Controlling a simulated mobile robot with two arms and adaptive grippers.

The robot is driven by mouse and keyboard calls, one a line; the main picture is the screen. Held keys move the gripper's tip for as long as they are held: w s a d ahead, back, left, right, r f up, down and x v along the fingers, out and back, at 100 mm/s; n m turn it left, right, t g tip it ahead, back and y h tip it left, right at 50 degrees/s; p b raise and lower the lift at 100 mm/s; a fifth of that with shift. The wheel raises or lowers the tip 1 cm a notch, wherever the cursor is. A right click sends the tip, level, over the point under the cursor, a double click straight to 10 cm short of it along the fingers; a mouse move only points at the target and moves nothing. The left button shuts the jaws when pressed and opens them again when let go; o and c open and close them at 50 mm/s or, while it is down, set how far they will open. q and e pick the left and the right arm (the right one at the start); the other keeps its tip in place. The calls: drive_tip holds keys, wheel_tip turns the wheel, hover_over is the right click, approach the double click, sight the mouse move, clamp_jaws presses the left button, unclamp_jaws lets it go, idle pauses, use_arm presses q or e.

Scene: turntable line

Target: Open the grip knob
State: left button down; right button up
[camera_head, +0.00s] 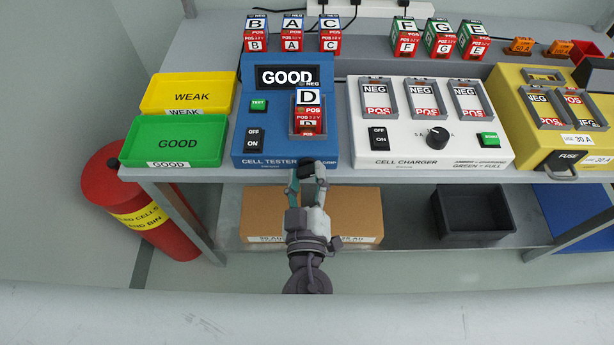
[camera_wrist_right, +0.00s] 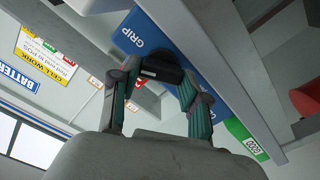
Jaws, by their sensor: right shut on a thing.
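The blue cell tester (camera_head: 249,133) stands on the bench shelf, its display reading GOOD. Cell D (camera_head: 308,98) sits upright in the tester's slot. The black grip knob (camera_head: 306,169) is at the tester's lower front right edge. My right gripper (camera_head: 307,180) reaches up from below and is shut on the knob. In the right wrist view the knob (camera_wrist_right: 160,70) is between the two fingers (camera_wrist_right: 155,84), beside the white word GRIP on the blue face. The fingers partly hide the knob. My left gripper is not in view.
A yellow WEAK tray (camera_head: 160,97) and a green GOOD tray (camera_head: 140,150) are at the left. A white cell charger (camera_head: 410,158) stands right of the tester. A cardboard box (camera_head: 260,210) and a black bin (camera_head: 470,235) are on the lower shelf. A red bin (camera_head: 170,235) is at the left.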

drive_tip(key=o, duration=1.1)
drive_tip(key=shift+o, duration=0.2)
